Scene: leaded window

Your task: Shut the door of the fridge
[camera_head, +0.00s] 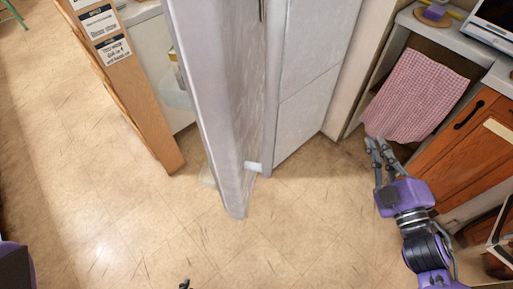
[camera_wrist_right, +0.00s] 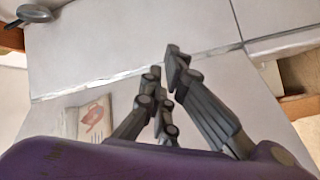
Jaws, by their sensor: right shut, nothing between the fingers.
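The fridge door (camera_head: 205,110) stands open in the middle of the head view, seen nearly edge-on. Part of the fridge inside (camera_head: 175,95) shows to its left, with a clear bin. My right gripper (camera_head: 375,145) is to the right of the door and apart from it, near the hanging towel. It is shut and empty; its fingers also show in the right wrist view (camera_wrist_right: 170,75) in front of pale panels. A small dark tip (camera_head: 185,285) at the bottom edge may be my left gripper; its fingers cannot be made out.
Pale tall panels (camera_head: 312,85) stand right of the door. A red checked towel (camera_head: 415,95) hangs by the wooden cabinet (camera_head: 465,145). The tiled floor (camera_head: 140,230) in front is clear.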

